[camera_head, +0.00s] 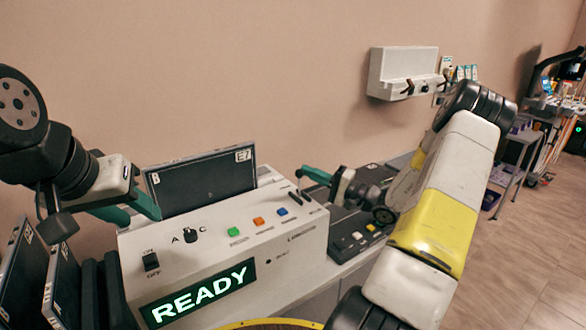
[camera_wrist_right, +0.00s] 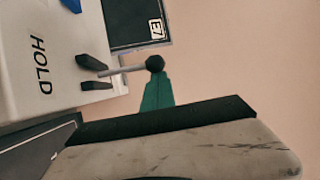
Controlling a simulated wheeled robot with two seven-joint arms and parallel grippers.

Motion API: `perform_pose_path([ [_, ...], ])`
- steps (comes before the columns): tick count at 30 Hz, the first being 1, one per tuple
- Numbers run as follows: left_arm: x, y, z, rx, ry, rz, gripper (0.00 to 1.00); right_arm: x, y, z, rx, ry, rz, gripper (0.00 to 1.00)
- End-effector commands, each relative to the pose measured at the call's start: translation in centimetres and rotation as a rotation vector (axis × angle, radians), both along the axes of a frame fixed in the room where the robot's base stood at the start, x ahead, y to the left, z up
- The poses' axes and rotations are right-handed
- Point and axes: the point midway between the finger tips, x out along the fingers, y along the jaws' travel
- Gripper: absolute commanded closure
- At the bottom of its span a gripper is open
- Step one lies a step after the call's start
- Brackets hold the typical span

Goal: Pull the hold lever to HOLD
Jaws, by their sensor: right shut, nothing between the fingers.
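The hold lever (camera_wrist_right: 122,71) is a thin grey rod with a black ball knob, rising between two black pieces on the white console (camera_head: 290,255). The word HOLD is printed beside its base in the right wrist view. In the head view the lever's base (camera_head: 299,195) is at the console's right end. My right gripper (camera_wrist_right: 156,82) is shut with nothing between its teal fingers. Its tips are at the knob in the wrist picture; I cannot tell whether they touch. It also shows in the head view (camera_head: 305,170). My left gripper (camera_head: 140,218) is open and empty above the console's left end.
The console has a lit READY display (camera_head: 198,293), a selector knob (camera_head: 190,235), a rocker switch (camera_head: 151,262) and coloured buttons. A dark panel marked E7 (camera_head: 203,182) stands behind. A dark keypad unit (camera_head: 352,240) lies to the right. A white wall holder (camera_head: 402,72) hangs behind.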

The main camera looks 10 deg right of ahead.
Motion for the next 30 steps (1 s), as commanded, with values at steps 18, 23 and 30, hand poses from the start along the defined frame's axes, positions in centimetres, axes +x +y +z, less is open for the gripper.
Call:
perform_pose_path([
  [18,0.0,0.0,0.0,0.0,0.0,0.0,0.61,-2.6,-2.1,-1.0,0.049,-0.139,-0.002,1.0],
  [23,0.0,0.0,0.0,0.0,0.0,0.0,0.61,-4.4,-4.0,-1.8,0.049,-0.141,-0.001,1.0],
  [30,0.0,0.0,0.0,0.0,0.0,0.0,0.61,-6.0,-5.7,-2.5,0.049,-0.143,0.001,1.0],
])
